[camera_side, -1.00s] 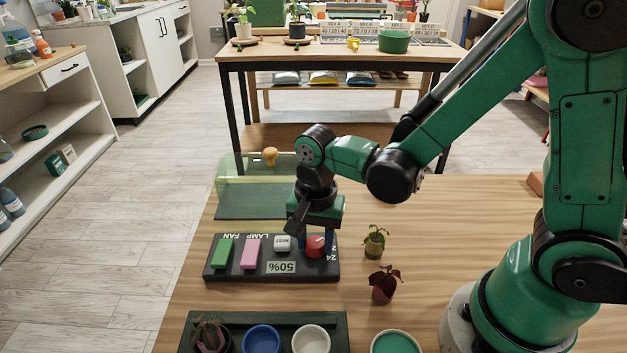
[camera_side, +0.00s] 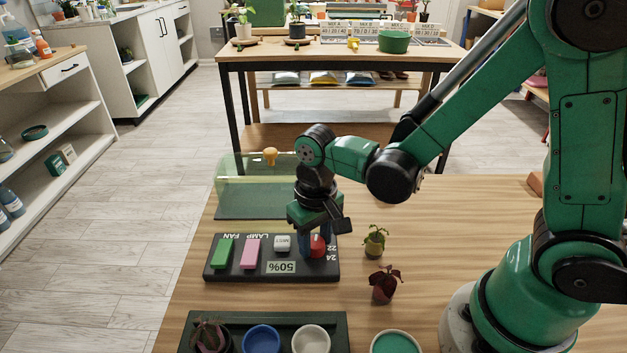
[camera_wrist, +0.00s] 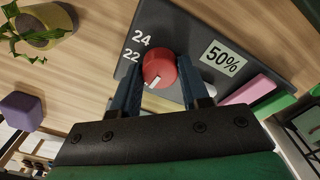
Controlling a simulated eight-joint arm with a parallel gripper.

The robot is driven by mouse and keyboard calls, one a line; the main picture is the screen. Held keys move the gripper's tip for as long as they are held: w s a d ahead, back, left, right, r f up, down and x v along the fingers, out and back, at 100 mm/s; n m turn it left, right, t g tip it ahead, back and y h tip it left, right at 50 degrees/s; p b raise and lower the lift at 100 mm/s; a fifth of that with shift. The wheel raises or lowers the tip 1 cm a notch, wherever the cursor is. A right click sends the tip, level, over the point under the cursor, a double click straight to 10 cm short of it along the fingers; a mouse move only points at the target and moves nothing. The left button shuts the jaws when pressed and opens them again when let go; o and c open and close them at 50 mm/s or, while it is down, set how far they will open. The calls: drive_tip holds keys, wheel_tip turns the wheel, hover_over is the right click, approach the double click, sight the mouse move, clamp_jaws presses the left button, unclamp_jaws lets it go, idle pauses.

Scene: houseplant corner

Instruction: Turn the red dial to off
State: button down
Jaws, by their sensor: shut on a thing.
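The red dial (camera_side: 318,244) sits at the right end of a dark control panel (camera_side: 235,276). In the wrist view the dial (camera_wrist: 160,66) carries a white mark on its near side, toward my gripper's palm. The numbers 22 and 24 are printed beside it; I see no off label. My gripper (camera_side: 314,246) points down over the dial. In the wrist view its blue fingers (camera_wrist: 163,82) stand on either side of the dial, shut on it. The fingers hide part of the panel around the dial.
The panel also bears a green switch (camera_side: 223,252), a pink switch (camera_side: 250,253), a white button (camera_side: 282,243) and a 50% display (camera_side: 281,267). Two small potted plants (camera_side: 375,243) (camera_side: 383,284) stand close on the right. A tray (camera_side: 340,325) with pots lies in front.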

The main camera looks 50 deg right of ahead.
sight(316, 241)
drive_tip(key=shift+n, duration=0.6)
drive_tip(key=shift+c, duration=2.1)
unclamp_jaws()
drive_tip(key=shift+r, duration=2.8)
